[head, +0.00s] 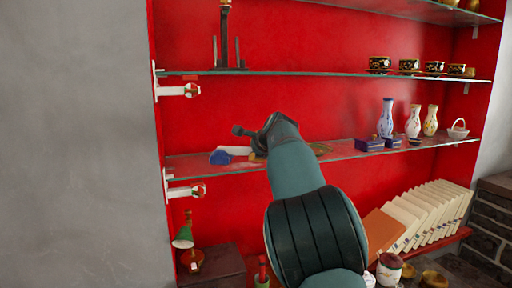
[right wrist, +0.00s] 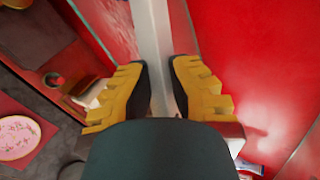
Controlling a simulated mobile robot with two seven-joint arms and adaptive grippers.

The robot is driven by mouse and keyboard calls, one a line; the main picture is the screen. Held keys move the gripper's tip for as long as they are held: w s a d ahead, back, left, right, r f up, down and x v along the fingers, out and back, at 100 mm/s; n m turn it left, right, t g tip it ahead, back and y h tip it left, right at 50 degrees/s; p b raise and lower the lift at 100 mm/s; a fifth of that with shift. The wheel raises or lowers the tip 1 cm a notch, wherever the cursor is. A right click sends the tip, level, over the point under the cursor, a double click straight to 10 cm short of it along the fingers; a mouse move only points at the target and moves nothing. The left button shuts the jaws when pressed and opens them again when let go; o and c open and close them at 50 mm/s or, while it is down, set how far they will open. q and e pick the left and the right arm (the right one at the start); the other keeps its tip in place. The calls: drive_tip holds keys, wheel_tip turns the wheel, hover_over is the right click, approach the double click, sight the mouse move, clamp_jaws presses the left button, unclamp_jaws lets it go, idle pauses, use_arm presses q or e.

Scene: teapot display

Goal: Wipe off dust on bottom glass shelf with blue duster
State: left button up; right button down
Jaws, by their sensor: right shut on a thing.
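The bottom glass shelf (head: 345,151) crosses the red back wall below another glass shelf. The blue duster (head: 220,157) has a blue head and a white handle, and its head is over the left part of this shelf. My right gripper (right wrist: 160,92) is shut on the duster's pale handle (right wrist: 152,35), which runs between its yellow fingers. In the head view my teal right arm covers the middle of the shelf and most of the grip. Faint pale haze shows near the shelf's left end; I cannot tell how much is dust. My left gripper is not in view.
A blue-patterned vase (head: 386,118), other vases, dark blue boxes (head: 369,144) and a small basket (head: 457,129) stand on the shelf's right part. White brackets (head: 183,189) stick out at left. Leaning books (head: 430,215) and a green-shaded lamp (head: 184,236) stand below.

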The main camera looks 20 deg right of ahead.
drive_tip(key=shift+s, duration=0.1)
drive_tip(key=shift+f+b, duration=0.75)
drive_tip(key=shift+f, duration=0.25)
idle(0.6)
drive_tip(key=shift+d, duration=0.1)
drive_tip(key=shift+d+p, duration=0.7)
drive_tip(key=shift+d, duration=6.4)
drive_tip(key=shift+a+f+b, duration=0.15)
drive_tip(key=shift+a, duration=2.6)
drive_tip(key=shift+a+f+b, duration=0.1)
drive_tip(key=shift+a+b, duration=0.05)
drive_tip(key=shift+a, duration=2.55)
drive_tip(key=shift+a+p, duration=0.35)
drive_tip(key=shift+a, duration=1.4)
